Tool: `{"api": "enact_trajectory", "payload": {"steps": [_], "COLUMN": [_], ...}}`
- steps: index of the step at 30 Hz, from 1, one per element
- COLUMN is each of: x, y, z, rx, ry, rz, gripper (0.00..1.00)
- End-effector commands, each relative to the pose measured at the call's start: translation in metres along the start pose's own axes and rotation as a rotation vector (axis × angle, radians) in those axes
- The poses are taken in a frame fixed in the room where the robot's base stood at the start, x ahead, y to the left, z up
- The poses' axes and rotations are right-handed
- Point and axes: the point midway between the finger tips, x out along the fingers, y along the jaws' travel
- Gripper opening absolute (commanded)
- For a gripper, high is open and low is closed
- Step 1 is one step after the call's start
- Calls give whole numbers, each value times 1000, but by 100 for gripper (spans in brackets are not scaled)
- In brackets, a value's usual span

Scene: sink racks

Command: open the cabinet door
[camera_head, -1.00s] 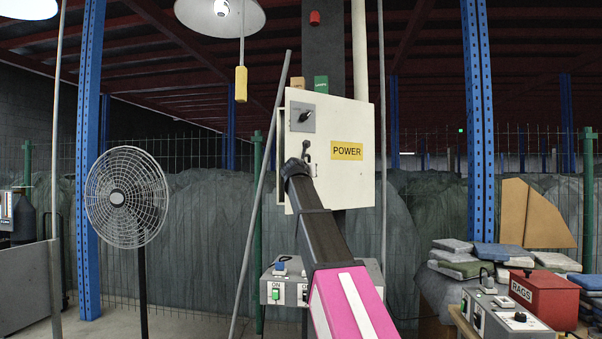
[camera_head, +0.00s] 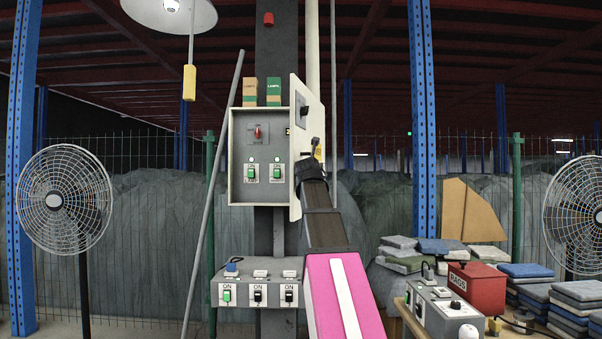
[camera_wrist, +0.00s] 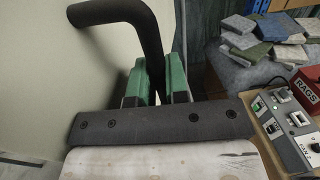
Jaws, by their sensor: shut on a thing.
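The power cabinet (camera_head: 236,150) on the dark post stands open. Its white door (camera_head: 298,100) is swung out toward me on the right-hand side and shows nearly edge-on. Inside are a red-handled switch and two green switches. My gripper (camera_head: 313,162) is at the door's outer face, by its lower half. In the wrist view my gripper's green fingers (camera_wrist: 158,88) are shut on the black bent handle (camera_wrist: 150,45), beside the pale door face (camera_wrist: 45,80).
A grey switch box (camera_head: 256,284) sits below the cabinet. A leaning pole (camera_head: 212,180) stands left of it. A fan (camera_head: 66,200) is at the left and another (camera_head: 575,215) at the right. A bench with a red rags box (camera_head: 472,284) is at right.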

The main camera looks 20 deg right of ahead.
Motion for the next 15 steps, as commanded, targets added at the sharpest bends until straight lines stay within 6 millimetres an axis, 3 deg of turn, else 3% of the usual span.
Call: {"api": "enact_trajectory", "payload": {"steps": [6, 15], "x": [-1, -1], "y": [-18, -26], "z": [0, 0], "rx": [4, 4], "ry": [-1, -1], "rz": [42, 64], "gripper": [0, 0]}}
